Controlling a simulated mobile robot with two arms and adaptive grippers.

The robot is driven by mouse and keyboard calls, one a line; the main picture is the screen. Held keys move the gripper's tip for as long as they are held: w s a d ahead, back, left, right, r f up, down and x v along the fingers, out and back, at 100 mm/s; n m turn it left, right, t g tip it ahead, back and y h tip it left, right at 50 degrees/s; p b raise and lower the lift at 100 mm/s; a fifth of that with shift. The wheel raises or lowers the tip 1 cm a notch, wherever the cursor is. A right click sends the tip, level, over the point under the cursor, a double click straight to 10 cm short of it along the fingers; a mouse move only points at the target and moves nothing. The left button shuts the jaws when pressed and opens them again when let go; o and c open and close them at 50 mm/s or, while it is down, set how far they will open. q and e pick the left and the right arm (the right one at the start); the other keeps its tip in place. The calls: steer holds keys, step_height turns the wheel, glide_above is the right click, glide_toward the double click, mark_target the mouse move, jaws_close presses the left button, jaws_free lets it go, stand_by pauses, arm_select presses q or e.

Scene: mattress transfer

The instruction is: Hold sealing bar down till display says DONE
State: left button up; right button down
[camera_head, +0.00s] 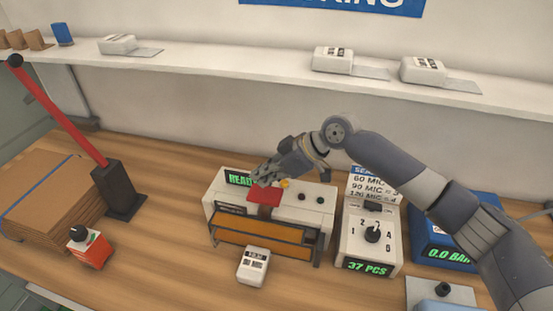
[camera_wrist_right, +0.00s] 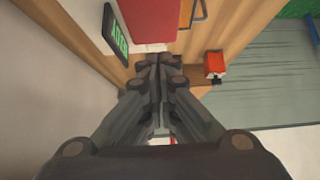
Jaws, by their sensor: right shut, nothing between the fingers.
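The sealer (camera_head: 219,213) is a white machine on the wooden bench with orange bars (camera_head: 265,236) at its front and a red pad (camera_head: 264,197) on top. Its dark display (camera_head: 237,179) shows green letters, "READ", with the rest hidden behind my right gripper (camera_head: 266,178). That gripper is shut and empty, just above and behind the red pad; I cannot tell if it touches. The right wrist view shows its fingers (camera_wrist_right: 158,62) together, with the red pad (camera_wrist_right: 150,20) and the display (camera_wrist_right: 115,36) beyond them. My left gripper is not in view.
A white counter (camera_head: 366,245) reading "37 PCS" and a blue unit (camera_head: 437,236) stand right of the sealer. A small white box (camera_head: 253,266) sits in front. Cardboard (camera_head: 40,195), a red lever (camera_head: 62,118) and a red box (camera_head: 91,250) are at left.

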mark_target(267, 196)
step_height(267, 196, down, 2)
steer(key=shift+d+f+p, duration=0.1)
steer(key=shift+d+p, duration=0.05)
steer(key=shift+p, duration=0.15)
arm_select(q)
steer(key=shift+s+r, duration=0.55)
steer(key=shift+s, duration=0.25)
arm_select(e)
steer(key=shift+f, duration=0.4)
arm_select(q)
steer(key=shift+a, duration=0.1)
arm_select(e)
step_height(267, 196, down, 4)
steer(key=shift+s+r+b, duration=0.1)
steer(key=shift+b, duration=1.15)
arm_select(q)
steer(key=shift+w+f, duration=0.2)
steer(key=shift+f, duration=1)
arm_select(e)
steer(key=shift+s+d, duration=0.1)
steer(key=shift+s, duration=0.05)
